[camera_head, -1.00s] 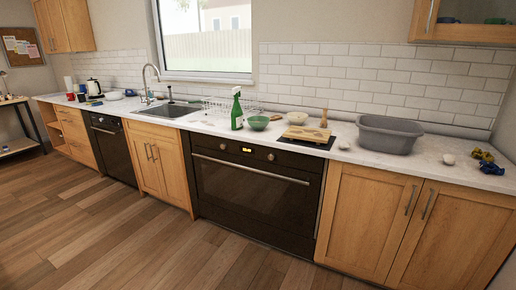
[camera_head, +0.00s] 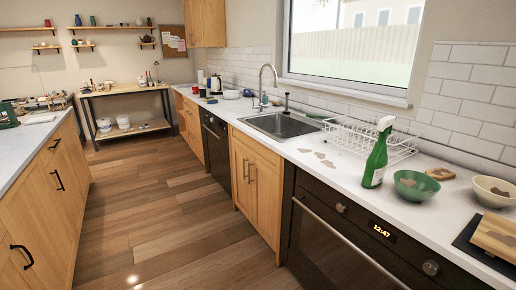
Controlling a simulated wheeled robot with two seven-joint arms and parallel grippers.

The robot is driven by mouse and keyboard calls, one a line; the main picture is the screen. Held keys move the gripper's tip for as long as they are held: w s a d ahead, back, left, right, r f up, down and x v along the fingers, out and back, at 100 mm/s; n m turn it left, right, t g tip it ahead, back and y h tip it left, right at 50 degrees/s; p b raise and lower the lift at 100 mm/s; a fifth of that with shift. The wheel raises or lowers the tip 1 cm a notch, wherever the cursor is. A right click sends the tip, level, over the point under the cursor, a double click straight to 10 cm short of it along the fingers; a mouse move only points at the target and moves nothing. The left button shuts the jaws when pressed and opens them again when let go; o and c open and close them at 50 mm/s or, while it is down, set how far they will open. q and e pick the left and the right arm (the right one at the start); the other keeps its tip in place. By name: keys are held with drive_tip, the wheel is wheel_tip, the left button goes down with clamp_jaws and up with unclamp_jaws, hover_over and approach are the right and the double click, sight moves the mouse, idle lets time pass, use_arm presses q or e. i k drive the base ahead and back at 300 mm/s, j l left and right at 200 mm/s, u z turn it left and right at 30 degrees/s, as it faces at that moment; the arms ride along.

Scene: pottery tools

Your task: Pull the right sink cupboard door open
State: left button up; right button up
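The sink cupboard stands below the sink (camera_head: 284,124), with two closed wooden doors. Its right door (camera_head: 264,198) is nearer to me and its left door (camera_head: 239,173) is farther off. Their two vertical bar handles (camera_head: 247,171) sit side by side near the top where the doors meet. The cupboard stands between a dark dishwasher (camera_head: 216,148) and the dark oven (camera_head: 335,248). Neither of my grippers shows in this view.
A green spray bottle (camera_head: 377,155), a green bowl (camera_head: 416,186) and a white dish rack (camera_head: 368,139) stand on the counter. A second counter with wooden drawers (camera_head: 45,200) is at the left. The wooden floor (camera_head: 165,210) between is clear.

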sight(266, 182)
drive_tip(key=i+u, duration=0.45)
drive_tip(key=i, duration=1)
